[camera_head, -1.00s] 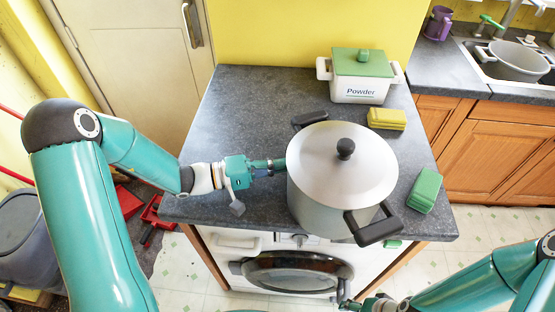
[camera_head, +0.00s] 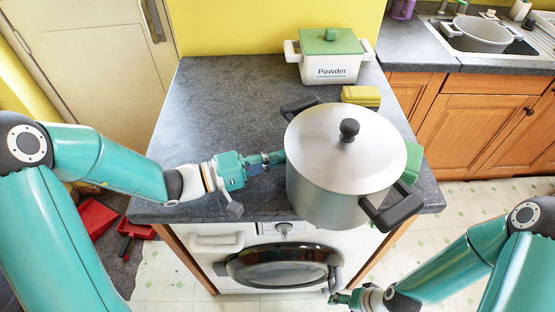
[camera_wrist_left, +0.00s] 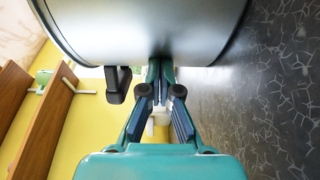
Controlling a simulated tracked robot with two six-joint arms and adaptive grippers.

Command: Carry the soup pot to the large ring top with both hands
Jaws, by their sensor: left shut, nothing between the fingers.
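The soup pot (camera_head: 328,192) is grey metal with a lid, a black knob and two dark handles. It stands at the front right of the dark worktop, its bottom overlapping the front edge in the head view. My left gripper (camera_head: 277,158) is shut and empty, fingertips at the pot's left side, between the handles. In the left wrist view the shut fingers (camera_wrist_left: 160,72) point at the pot wall (camera_wrist_left: 150,30), with a dark handle (camera_wrist_left: 118,84) to their left. My right gripper (camera_head: 338,298) is low in front of the washer; its fingers are too small to read. I see no ring top.
A white powder box (camera_head: 332,72) with a green lid stands at the back. A yellow sponge (camera_head: 361,96) and a green sponge (camera_head: 412,163) lie beside the pot. A sink (camera_head: 505,45) with another pot is at right. The worktop's left part is clear.

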